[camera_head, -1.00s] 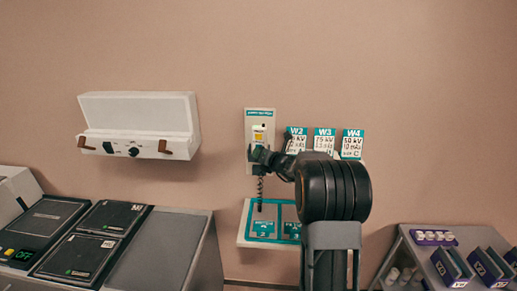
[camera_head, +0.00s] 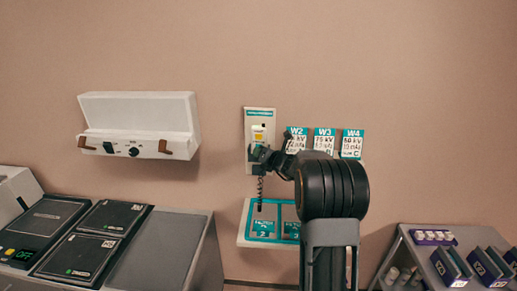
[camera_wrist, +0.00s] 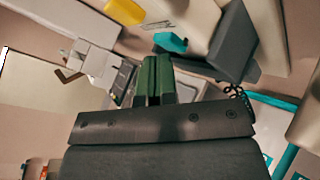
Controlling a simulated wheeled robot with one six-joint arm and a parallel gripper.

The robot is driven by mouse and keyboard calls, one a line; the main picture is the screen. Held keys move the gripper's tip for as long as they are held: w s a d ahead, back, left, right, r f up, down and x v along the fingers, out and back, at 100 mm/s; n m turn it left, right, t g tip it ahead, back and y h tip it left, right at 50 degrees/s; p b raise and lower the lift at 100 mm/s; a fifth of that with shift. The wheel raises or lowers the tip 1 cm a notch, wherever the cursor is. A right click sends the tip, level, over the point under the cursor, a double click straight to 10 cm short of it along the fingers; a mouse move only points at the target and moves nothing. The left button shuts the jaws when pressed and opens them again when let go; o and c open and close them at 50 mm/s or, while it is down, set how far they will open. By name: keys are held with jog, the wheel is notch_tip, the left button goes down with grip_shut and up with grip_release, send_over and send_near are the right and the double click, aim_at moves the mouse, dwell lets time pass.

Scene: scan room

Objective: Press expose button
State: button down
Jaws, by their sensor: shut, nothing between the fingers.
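A pale hand switch with a yellow label (camera_head: 259,133) hangs on a white wall plate (camera_head: 260,113) with a teal top strip. A coiled dark cord (camera_head: 261,187) hangs below it. My gripper (camera_head: 257,153) is shut and empty at the lower part of the switch and hides some of it. In the wrist view, my green-tipped fingers (camera_wrist: 152,80) are together. A teal piece (camera_wrist: 170,42) shows just beyond them, with a yellow part (camera_wrist: 125,12) at the top and a dark grey part (camera_wrist: 232,45) to the right. I cannot tell whether the fingers touch the switch.
Cards marked W2, W3 (camera_head: 324,141) and W4 hang right of the switch, partly behind my arm. A white shelf with teal-framed slots (camera_head: 250,241) is below. A white wall box (camera_head: 138,110) is left. A counter with black panels (camera_head: 180,255) and a rack (camera_head: 400,242) flank the area.

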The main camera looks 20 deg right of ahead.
jog(key=shift+w+d, duration=0.1)
jog(key=shift+w, duration=0.05)
dwell(0.6)
jog(key=shift+s+a+b, duration=0.35)
jog(key=shift+s+a, duration=0.1)
jog(key=shift+s, duration=0.3)
jog(key=shift+s+a+b, duration=0.3)
jog(key=shift+s+a, duration=0.1)
jog(key=shift+s, duration=0.35)
jog(key=shift+s+a+b, duration=0.3)
jog(key=shift+s+a, duration=0.15)
jog(key=shift+s, duration=0.25)
jog(key=shift+s+a+b, duration=0.3)
jog(key=shift+s+a, duration=0.1)
jog(key=shift+s, duration=0.35)
